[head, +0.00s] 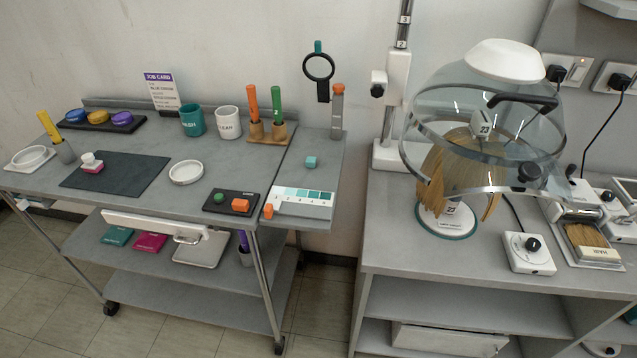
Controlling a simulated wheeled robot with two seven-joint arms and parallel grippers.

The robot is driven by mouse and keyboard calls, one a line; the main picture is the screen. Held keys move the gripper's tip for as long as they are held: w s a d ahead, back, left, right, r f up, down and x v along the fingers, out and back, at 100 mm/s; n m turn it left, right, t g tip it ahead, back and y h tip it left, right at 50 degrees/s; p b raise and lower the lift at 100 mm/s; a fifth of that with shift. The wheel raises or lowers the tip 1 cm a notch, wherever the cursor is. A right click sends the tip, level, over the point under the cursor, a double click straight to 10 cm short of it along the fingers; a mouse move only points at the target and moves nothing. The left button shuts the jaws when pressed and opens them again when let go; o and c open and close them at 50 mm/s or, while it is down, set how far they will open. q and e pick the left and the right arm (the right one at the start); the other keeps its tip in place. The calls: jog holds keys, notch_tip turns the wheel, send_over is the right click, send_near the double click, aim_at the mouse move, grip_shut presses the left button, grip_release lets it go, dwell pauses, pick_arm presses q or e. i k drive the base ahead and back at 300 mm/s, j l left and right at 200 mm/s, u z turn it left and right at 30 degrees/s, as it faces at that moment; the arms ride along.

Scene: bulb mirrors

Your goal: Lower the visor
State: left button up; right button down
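A clear hood dryer (430,118) with a white cap (503,60) stands on the right-hand grey counter. Its clear front shell, which I take for the visor (548,135), has a dark curved handle (520,100) near the top. A curved metallic rim (470,187) crosses the hood's lower front. A blond wig (460,170) on a stand with a round base (447,220) sits below and partly inside the hood. Clear layers overlap, so I cannot tell the visor's exact angle. Neither of my grippers shows in the head view.
A white upright post (396,95) stands left of the hood. The left grey table holds cups (192,120), a dark mat (115,175) and small parts.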

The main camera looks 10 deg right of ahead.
aim_at(556, 180)
jog(key=z, duration=1.45)
